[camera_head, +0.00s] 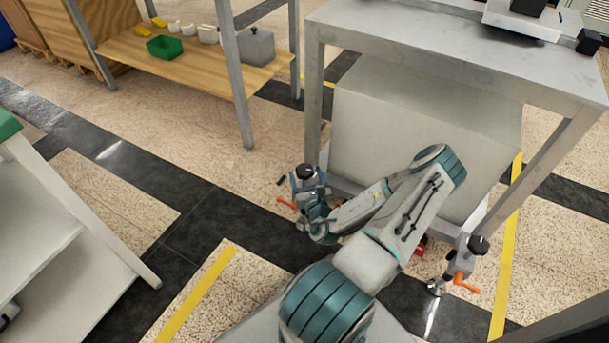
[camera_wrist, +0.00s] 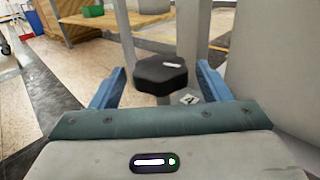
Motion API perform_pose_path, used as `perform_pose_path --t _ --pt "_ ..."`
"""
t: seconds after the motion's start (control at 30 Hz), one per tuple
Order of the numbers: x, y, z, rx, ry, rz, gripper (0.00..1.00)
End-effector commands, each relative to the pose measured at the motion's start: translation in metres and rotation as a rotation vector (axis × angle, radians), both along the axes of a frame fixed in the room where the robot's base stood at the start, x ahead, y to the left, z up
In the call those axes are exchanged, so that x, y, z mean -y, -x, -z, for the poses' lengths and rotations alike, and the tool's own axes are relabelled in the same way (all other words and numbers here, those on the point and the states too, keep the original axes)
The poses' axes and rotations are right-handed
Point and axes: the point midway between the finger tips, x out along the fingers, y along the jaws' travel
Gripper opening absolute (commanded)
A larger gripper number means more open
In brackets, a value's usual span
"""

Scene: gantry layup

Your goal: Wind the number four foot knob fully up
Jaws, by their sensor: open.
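A black lobed foot knob (camera_wrist: 161,74) stands between my gripper's two blue fingers in the wrist view, with a gap on each side. A small white tag (camera_wrist: 189,99) with a dark mark, which looks like a 4, sits just below it on the right. The knob also shows in the head view (camera_head: 304,170), on top of the foot at the table's left front leg. My gripper (camera_head: 308,183) is open around it, low beside that leg. The foot's lower part is mostly hidden by my gripper. An orange handle (camera_head: 286,202) shows to its left.
The grey metal table (camera_head: 450,50) stands over a large pale block (camera_head: 420,130). A second foot with a black knob (camera_head: 479,244) and orange lever (camera_head: 464,284) is at the right front leg. A wooden-shelf bench (camera_head: 185,70) stands behind left. Floor to the left is open.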

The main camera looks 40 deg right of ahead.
Motion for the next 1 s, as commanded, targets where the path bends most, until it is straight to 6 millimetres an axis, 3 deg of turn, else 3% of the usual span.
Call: perform_pose_path --t 0.2,0.5,0.67,1.0 --pt "0.007 -0.016 0.001 0.000 0.000 0.000 0.71" --pt "0.008 -0.018 0.000 -0.001 -0.001 0.000 0.71" --pt "0.008 -0.018 0.000 -0.001 -0.001 -0.001 0.26" --pt "0.007 -0.018 -0.002 -0.001 0.000 -0.032 0.26"
